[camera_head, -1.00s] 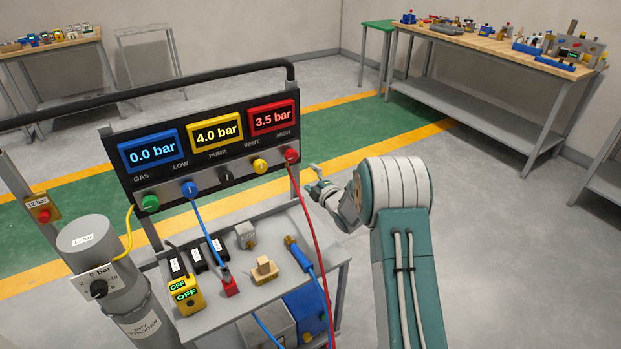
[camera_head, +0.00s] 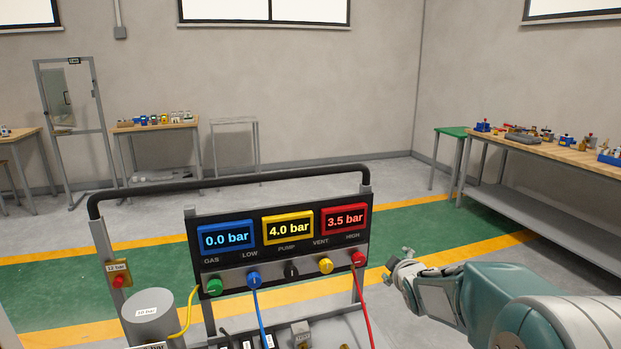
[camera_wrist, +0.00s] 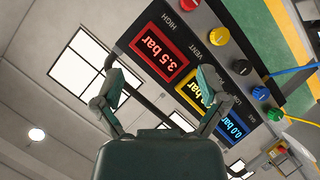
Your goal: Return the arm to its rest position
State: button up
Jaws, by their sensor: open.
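My gripper (camera_head: 397,266) is at the end of my teal and white arm, which comes in from the lower right of the head view. It appears just right of the gauge panel (camera_head: 275,245). In the wrist view my gripper (camera_wrist: 163,82) has its two fingers spread with nothing between them. Behind the fingers, the panel shows tilted, with its red, yellow and blue displays. I cannot tell the exact gap between gripper and panel.
The panel reads 0.0, 4.0 and 3.5 bar. A red hose (camera_head: 362,300) hangs from its right end, close to my gripper. A grey cylinder (camera_head: 152,318) stands at lower left. A black rail (camera_head: 230,181) runs above the panel. A workbench (camera_head: 560,153) stands at right.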

jog(key=s+a+m+g, duration=0.1)
jog(key=s+m+g, duration=0.1)
jog(key=s, duration=1)
jog(key=s+a+r+m+g, duration=0.1)
jog(key=s+m, duration=0.4)
jog(key=s, duration=0.7)
jog(key=s+a+m+g, duration=0.2)
jog(key=s+m+g, duration=0.1)
jog(key=s, duration=0.9)
jog(key=shift+s+a+r+g, duration=0.3)
jog(key=shift+s+r+g, duration=0.1)
jog(key=shift+g, duration=0.5)
dwell(3.5)
